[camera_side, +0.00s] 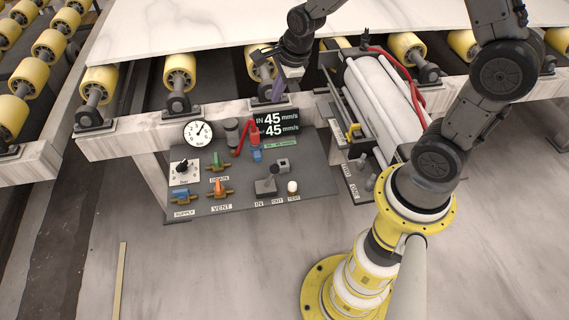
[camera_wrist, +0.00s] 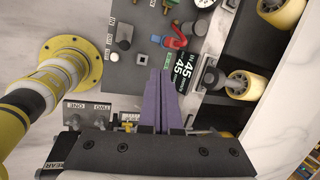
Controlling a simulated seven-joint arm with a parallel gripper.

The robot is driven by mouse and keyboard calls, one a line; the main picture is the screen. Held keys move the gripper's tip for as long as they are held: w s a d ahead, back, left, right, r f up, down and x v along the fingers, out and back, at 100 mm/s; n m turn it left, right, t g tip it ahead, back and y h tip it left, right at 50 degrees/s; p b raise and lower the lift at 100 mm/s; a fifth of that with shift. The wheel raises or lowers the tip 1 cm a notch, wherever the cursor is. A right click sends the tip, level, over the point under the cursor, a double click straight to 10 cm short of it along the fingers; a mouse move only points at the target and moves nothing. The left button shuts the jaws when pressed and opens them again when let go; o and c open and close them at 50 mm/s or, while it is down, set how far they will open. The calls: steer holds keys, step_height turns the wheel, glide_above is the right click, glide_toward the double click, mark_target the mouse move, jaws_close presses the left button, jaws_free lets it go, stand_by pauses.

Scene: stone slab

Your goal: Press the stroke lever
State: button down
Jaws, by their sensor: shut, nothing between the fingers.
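A dark lever with a block-like head (camera_side: 266,185) stands on the grey control panel (camera_side: 320,190), near the labels IN and OUT. No label reading "stroke" is legible. The lever also shows in the wrist view (camera_wrist: 124,44), up and left of my fingers. My gripper (camera_side: 278,97) has purple fingers and is above the panel's far edge, by the speed display, apart from the lever. In the wrist view its fingers (camera_wrist: 161,72) lie side by side, shut and empty.
A white TEST button (camera_side: 293,187) sits beside the lever. Orange, green and blue valve handles (camera_side: 219,187), a gauge (camera_side: 198,132) and a display reading 45 mm/s (camera_side: 279,123) share the panel. Yellow rollers (camera_side: 180,69) and a stone slab (camera_side: 180,25) lie behind.

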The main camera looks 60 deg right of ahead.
steer(key=m+g, duration=0.2)
glide_above(271, 176)
steer(key=s+d, duration=0.1)
steer(key=d, duration=0.4)
step_height(271, 176, down, 9)
steer(key=s+d+f+g, duration=0.1)
steer(key=s+f, duration=0.3)
steer(key=f, duration=0.4)
steer(key=shift+s+g+y, duration=0.3)
steer(key=shift+s+g, duration=0.05)
steer(key=shift+g, duration=0.05)
step_height(271, 176, down, 8)
steer(key=w+a, duration=0.2)
steer(key=w, duration=0.1)
steer(key=shift+a+f, duration=0.25)
steer(key=shift+a, duration=0.15)
